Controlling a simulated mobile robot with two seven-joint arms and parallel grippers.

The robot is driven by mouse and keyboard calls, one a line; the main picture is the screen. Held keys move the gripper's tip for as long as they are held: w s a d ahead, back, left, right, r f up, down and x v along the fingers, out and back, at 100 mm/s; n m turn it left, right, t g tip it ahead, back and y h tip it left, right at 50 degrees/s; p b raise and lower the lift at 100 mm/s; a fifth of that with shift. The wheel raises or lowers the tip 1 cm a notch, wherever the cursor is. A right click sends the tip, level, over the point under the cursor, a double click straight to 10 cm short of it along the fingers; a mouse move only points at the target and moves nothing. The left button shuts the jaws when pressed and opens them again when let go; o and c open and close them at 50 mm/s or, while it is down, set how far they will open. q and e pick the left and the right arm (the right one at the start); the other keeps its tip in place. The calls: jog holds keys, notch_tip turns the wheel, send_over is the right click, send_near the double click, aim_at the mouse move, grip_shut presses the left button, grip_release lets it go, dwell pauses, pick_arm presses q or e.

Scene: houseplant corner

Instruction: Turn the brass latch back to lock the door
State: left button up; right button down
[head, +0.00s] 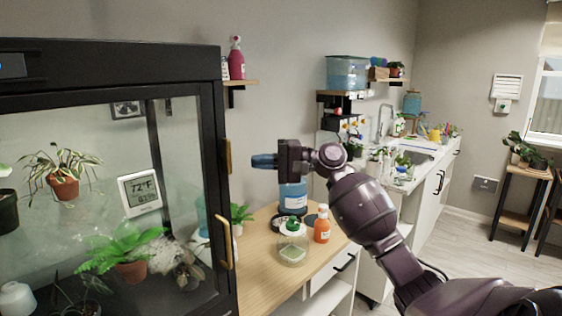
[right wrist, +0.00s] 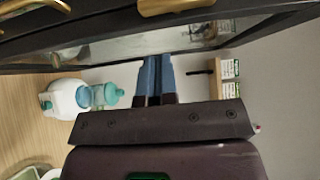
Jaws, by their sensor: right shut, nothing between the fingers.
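The brass latch (head: 227,157) is on the right edge of the black-framed glass door (head: 212,150) and looks upright along the frame. The brass door handle (head: 227,242) is below it. The door looks closed against its frame. My right gripper (head: 254,161) is shut and empty, its blue fingers pointing left toward the latch with a small gap between in the picture. The right wrist view shows the shut fingers (right wrist: 155,75) pointing up toward the dark frame, with brass parts along the top edge. My left gripper is not in view.
Below my right gripper, a wooden counter (head: 262,262) holds a blue bottle (head: 293,197), a lidded glass jar (head: 292,247) and an orange bottle (head: 322,226). A wall shelf (head: 240,83) with a pink bottle (head: 236,60) is above. Potted plants stand behind the glass.

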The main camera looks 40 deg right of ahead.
aim_at(230, 167)
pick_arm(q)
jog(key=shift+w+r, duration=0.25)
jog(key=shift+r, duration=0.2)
pick_arm(e)
jog(key=a, duration=0.4)
jog(key=shift+a, duration=0.25)
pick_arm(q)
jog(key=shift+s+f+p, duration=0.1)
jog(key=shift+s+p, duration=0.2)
pick_arm(e)
jog(key=shift+a, duration=0.1)
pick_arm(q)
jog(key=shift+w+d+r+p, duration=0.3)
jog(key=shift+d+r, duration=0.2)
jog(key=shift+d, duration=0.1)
pick_arm(e)
jog(key=shift+f+m+t, duration=0.1)
jog(key=shift+m+t, duration=0.2)
